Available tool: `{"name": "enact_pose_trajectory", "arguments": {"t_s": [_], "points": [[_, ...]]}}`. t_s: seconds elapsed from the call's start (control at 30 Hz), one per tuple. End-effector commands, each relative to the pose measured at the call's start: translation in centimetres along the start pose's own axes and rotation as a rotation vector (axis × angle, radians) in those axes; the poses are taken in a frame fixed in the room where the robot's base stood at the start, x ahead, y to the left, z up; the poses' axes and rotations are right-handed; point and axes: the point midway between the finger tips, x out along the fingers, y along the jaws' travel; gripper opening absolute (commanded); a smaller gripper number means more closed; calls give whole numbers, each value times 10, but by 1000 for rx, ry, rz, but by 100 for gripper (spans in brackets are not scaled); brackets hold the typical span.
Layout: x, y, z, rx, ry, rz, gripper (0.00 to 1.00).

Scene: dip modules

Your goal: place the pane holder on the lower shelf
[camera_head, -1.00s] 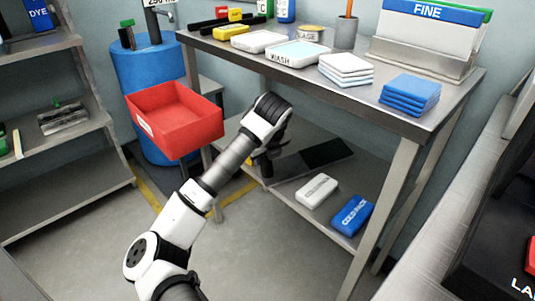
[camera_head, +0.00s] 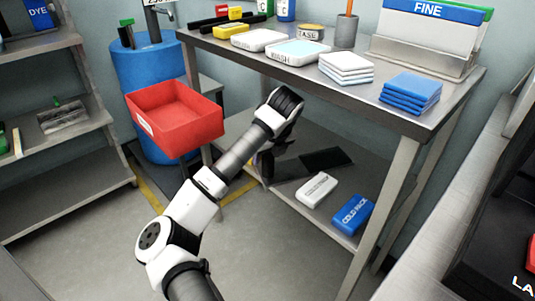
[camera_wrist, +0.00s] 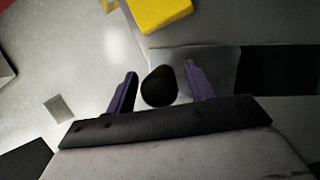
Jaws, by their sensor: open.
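My gripper (camera_head: 266,165) is over the left part of the lower shelf (camera_head: 285,200), mostly hidden behind my wrist in the head view. In the wrist view its two purple fingers (camera_wrist: 160,80) are apart. A dark, round-topped upright thing (camera_wrist: 158,87) stands between them, with a gap on each side. It may be the pane holder, but I cannot tell for sure. A grey flat piece (camera_wrist: 212,62) lies just beyond it, and a black flat plate (camera_wrist: 280,70) is to the right. The black plate also shows on the lower shelf (camera_head: 325,158) in the head view.
A white pack (camera_head: 317,189) and a blue cold pack (camera_head: 353,214) lie at the lower shelf's front right. A yellow thing (camera_wrist: 160,12) is near my fingers. The tabletop above carries trays, cloths and a FINE rack (camera_head: 425,50). A red bin (camera_head: 175,118) stands left.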

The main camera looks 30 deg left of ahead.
Motion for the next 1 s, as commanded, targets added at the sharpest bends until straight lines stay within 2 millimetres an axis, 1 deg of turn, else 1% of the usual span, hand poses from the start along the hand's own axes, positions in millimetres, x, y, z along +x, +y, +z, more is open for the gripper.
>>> {"name": "enact_pose_trajectory", "arguments": {"t_s": [0.17, 0.27, 0.37, 0.6, 0.7, 0.83, 1.0], "points": [[-4, 0, 2, 0, 0, 0, 54], [-15, 0, 2, 1, -3, 0, 54], [-21, 0, -14, 4, -1, -2, 54], [-42, 0, -66, 4, -2, -2, 54], [-51, 0, -82, 3, -3, 0, 54], [-58, 0, -99, 2, -3, 0, 54], [-61, 0, -109, 0, 0, 0, 54]]}}
